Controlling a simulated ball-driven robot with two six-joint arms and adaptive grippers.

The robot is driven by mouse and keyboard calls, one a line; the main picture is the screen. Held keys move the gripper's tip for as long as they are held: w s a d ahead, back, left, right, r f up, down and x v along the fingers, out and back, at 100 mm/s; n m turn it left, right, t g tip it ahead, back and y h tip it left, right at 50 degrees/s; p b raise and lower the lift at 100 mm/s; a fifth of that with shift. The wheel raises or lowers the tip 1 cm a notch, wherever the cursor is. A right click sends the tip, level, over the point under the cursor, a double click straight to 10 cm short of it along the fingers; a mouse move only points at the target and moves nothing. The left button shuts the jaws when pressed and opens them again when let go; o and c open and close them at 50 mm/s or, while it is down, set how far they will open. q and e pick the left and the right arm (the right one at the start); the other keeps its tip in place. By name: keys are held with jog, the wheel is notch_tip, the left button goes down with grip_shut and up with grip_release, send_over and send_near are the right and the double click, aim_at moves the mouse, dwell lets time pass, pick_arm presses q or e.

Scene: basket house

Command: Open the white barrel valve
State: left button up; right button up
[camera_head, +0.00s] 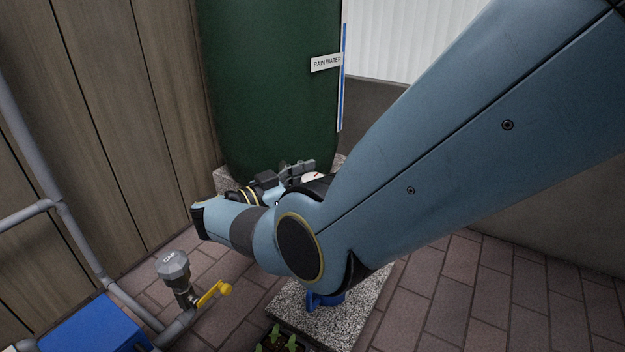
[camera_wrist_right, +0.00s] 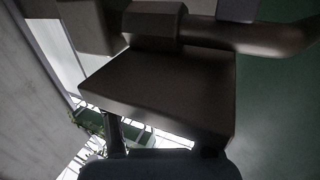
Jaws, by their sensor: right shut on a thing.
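The dark green rain barrel (camera_head: 270,80) stands at the back with a "RAIN WATER" label. A small white part with a red mark, which looks like the white barrel valve (camera_head: 313,177), shows low in front of it. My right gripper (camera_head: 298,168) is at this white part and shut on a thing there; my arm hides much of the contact. In the right wrist view, dark shaded blocks and a bent pipe-like part fill the top, close to the camera, with the green barrel (camera_wrist_right: 285,110) at the right. My left gripper is in neither view.
A grey pipe with a capped fitting (camera_head: 173,268) and yellow lever (camera_head: 215,293) stands at the lower left, near a blue box (camera_head: 95,328). A blue object (camera_head: 325,299) sits on the speckled slab (camera_head: 368,305) below my arm. Wooden wall is left; brick floor is clear at right.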

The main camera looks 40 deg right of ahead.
jog(key=shift+s+f, duration=0.1)
jog(key=shift+f, duration=0.05)
jog(key=o, duration=1.2)
jog(key=shift+a, duration=0.1)
jog(key=a, duration=0.7)
jog(key=shift+a, duration=0.2)
